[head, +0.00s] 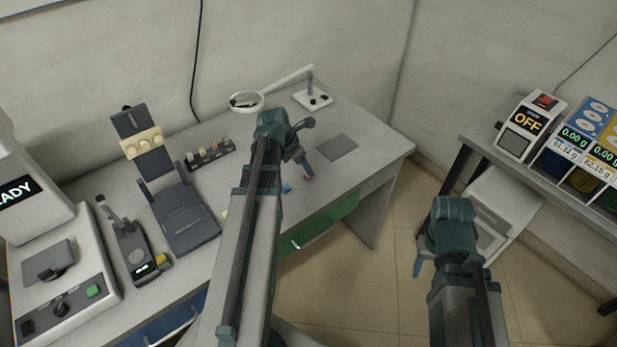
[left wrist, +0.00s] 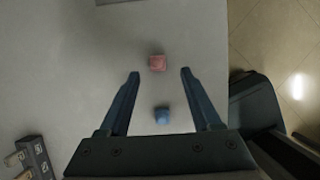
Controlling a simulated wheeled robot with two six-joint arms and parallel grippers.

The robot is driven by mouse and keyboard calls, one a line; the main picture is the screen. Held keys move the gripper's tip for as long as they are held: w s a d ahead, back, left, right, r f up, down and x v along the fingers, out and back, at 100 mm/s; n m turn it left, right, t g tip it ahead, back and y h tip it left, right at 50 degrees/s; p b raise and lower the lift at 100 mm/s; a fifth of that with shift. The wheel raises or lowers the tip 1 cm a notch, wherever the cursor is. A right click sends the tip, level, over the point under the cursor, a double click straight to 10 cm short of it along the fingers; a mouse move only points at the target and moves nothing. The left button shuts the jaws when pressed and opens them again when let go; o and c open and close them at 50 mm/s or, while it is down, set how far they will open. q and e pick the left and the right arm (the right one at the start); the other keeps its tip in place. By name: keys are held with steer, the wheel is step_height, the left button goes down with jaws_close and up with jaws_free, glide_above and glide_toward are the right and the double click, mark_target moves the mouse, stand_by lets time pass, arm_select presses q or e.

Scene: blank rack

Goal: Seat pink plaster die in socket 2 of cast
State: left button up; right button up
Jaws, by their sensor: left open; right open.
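The pink plaster die (left wrist: 157,63) lies on the grey bench top, just beyond and between my left gripper's fingertips (left wrist: 160,74) in the left wrist view. In the head view, the die (head: 307,178) is a small pink patch by one of my left fingers, mostly hidden. A cream block that looks like the cast (head: 143,141) sits on the dark articulator-like stand at the left; its sockets are too small to tell apart. My right gripper (head: 418,266) is open and empty, out over the floor.
A blue block (left wrist: 162,115) lies near the pink die, between the fingers' bases in the wrist view. A dark rack (head: 208,154) holds several small pieces. A magnifier lamp (head: 247,101) and a grey mat (head: 337,147) are behind.

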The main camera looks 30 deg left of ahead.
mark_target(306, 174)
arm_select(q)
steer(key=b+x, duration=0.4)
steer(key=x, duration=0.1)
steer(key=shift+a, duration=0.25)
jaws_close()
